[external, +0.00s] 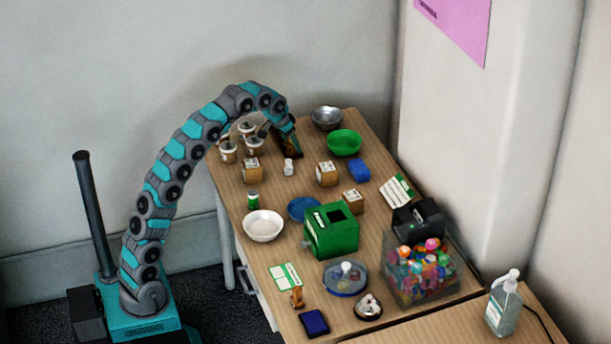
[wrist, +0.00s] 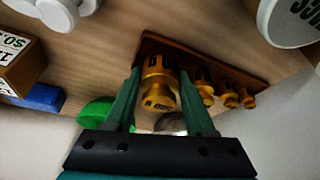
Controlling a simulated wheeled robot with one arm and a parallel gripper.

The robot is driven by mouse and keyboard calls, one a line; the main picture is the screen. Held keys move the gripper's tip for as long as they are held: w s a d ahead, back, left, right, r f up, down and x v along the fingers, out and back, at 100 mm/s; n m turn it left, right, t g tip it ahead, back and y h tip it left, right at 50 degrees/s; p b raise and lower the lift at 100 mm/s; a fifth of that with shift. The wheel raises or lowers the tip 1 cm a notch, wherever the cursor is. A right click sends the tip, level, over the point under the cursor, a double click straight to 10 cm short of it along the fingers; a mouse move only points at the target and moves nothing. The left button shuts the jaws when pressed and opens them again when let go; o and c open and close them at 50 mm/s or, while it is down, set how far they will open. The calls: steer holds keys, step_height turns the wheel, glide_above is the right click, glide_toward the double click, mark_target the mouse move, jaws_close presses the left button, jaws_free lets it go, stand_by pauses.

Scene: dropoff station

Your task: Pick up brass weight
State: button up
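A row of brass weights sits in a dark wooden block (wrist: 228,68) in the wrist view, running from largest at left to smallest at right. The largest brass weight (wrist: 160,92) has dark marks on its face and lies between the two green fingers of my gripper (wrist: 160,74). The fingers stand either side of it with narrow gaps; no firm contact shows. In the external view my gripper (external: 291,146) is low over the far part of the table, and it hides most of the block and weights there.
Several white cups (external: 228,151) stand close left of my gripper. A metal bowl (external: 326,117) and a green bowl (external: 344,141) are to its right. A white bottle (external: 288,167) and brown boxes (external: 327,174) stand nearer, with a blue sponge (external: 359,171).

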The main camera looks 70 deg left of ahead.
jaws_close()
steer(key=shift+r, duration=0.15)
stand_by(0.6)
steer(key=shift+r, duration=2.65)
steer(key=shift+r+p, duration=0.55)
steer(key=shift+r, duration=1.8)
